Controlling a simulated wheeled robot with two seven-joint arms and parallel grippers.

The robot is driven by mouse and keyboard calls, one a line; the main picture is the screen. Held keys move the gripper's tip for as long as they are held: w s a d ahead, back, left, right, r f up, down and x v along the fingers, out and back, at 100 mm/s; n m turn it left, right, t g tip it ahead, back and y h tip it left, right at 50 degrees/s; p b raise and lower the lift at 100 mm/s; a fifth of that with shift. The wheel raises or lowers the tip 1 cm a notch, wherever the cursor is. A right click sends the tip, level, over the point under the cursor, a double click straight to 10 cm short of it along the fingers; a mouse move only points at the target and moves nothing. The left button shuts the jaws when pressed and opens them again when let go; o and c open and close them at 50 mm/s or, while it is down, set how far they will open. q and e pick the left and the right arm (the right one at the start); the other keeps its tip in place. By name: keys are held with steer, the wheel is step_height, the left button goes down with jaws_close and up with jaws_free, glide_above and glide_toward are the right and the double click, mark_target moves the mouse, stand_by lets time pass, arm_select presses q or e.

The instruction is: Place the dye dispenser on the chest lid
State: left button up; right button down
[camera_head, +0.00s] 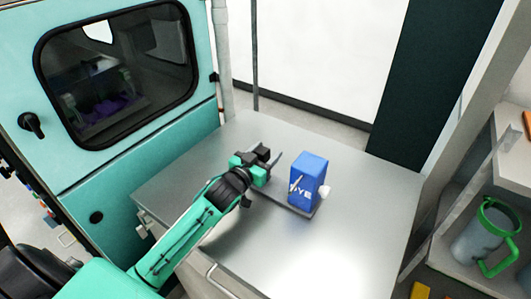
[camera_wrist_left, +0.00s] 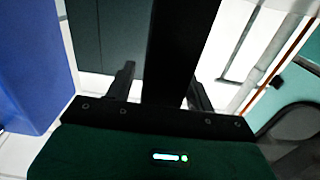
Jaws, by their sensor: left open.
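The dye dispenser (camera_head: 307,182) is a blue box with white "DYE" lettering and a white knob low on its right side. It stands upright on or at a thin grey plate (camera_head: 272,200) on the metal chest lid (camera_head: 350,240). My left gripper (camera_head: 271,160) is open and empty just left of the dispenser, apart from it. In the left wrist view a large blue surface (camera_wrist_left: 35,65), likely the dispenser, fills the left edge, outside the open fingers (camera_wrist_left: 162,88). My right gripper is not in view.
A teal machine with a dark window (camera_head: 120,60) stands at the left. A shelf at the right holds a grey jug with a green handle (camera_head: 487,235). The lid's front and right parts are clear. A dark column (camera_head: 415,90) stands behind.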

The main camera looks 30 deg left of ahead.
arm_select(q)
steer(key=shift+s, duration=0.5)
steer(key=s+a+b, duration=0.1)
steer(key=s+b, duration=0.2)
steer(key=s, duration=0.7)
steer(key=shift+s+a, duration=0.35)
steer(key=shift+s, duration=0.05)
steer(key=shift+r, duration=0.2)
